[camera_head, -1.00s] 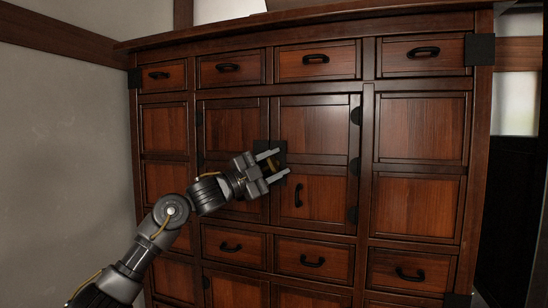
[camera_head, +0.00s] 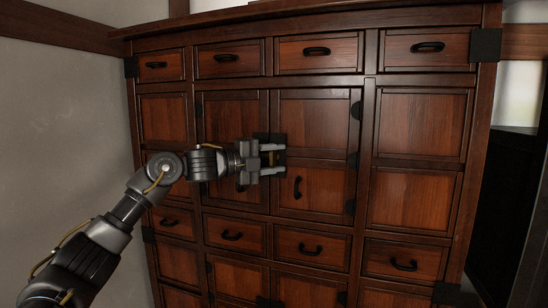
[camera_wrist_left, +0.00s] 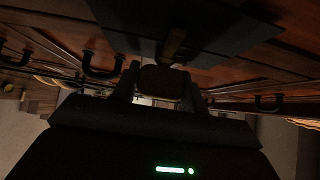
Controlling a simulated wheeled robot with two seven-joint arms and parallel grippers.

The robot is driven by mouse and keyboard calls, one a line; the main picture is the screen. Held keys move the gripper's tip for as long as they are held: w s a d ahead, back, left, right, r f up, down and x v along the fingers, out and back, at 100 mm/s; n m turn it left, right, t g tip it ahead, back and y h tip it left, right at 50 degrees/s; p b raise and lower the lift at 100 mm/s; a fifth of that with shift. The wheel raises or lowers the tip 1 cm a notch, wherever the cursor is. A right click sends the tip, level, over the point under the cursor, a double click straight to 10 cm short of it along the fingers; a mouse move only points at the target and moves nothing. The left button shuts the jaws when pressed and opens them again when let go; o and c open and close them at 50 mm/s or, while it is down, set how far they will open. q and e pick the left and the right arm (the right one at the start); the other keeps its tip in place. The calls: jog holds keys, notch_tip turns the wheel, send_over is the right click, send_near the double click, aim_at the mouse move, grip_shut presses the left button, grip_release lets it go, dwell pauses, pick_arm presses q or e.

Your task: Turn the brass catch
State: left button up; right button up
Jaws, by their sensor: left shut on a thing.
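The brass catch (camera_head: 270,158) sits on a dark plate (camera_head: 277,138) where the two middle cabinet doors meet. My left gripper (camera_head: 279,159) reaches in from the left, nearly level, one finger above and one below the catch. It is shut on the catch. The fingers partly hide the catch, so its exact angle is hard to read. In the left wrist view the catch's dark brown end (camera_wrist_left: 161,83) lies between the two fingers, with a dull brass part (camera_wrist_left: 173,44) on the dark plate beyond. My right gripper is not in view.
The wooden cabinet (camera_head: 420,135) fills most of the view. A black door handle (camera_head: 298,187) stands out just right of and below my gripper. Drawers with black handles (camera_head: 232,236) run above and below. A pale wall (camera_head: 60,130) is at the left.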

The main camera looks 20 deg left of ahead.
pick_arm(q)
jog(key=o, duration=1)
jog(key=shift+s+a+f, duration=0.1)
jog(key=shift+a, duration=0.05)
jog(key=b+v, duration=0.6)
jog(key=v, duration=0.4)
jog(key=shift+s, duration=0.2)
